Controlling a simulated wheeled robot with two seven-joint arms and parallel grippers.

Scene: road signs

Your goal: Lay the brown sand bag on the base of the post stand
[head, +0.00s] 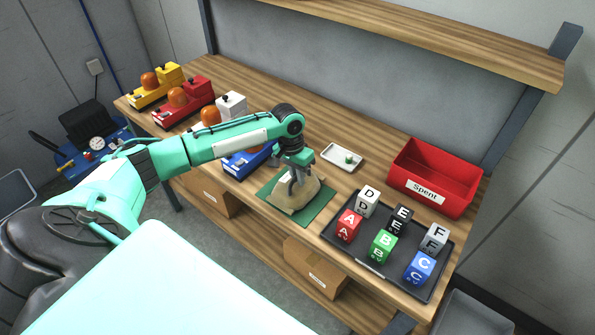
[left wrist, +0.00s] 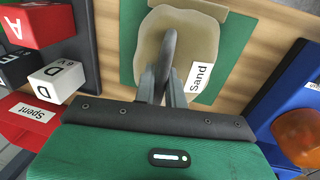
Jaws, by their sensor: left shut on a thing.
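The tan-brown sand bag (head: 285,195) is on or just over a green mat (head: 322,203) near the front edge of the bench. In the left wrist view, the bag (left wrist: 193,35) carries a white "Sand" label. My left gripper (head: 293,184) points down from above and is shut on the bag's middle; the fingers hide part of it. Whether the bag touches the mat is hard to tell. I cannot pick out a post stand or its base in these views. My right gripper is not in view.
Right of the mat, a dark tray (head: 372,264) holds several lettered cubes. A red "Spent" bin (head: 440,191) and a small white dish (head: 332,152) stand behind. Several coloured units with orange domes, including a red one (head: 190,112), line the left; a blue unit (head: 238,168) sits near the mat.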

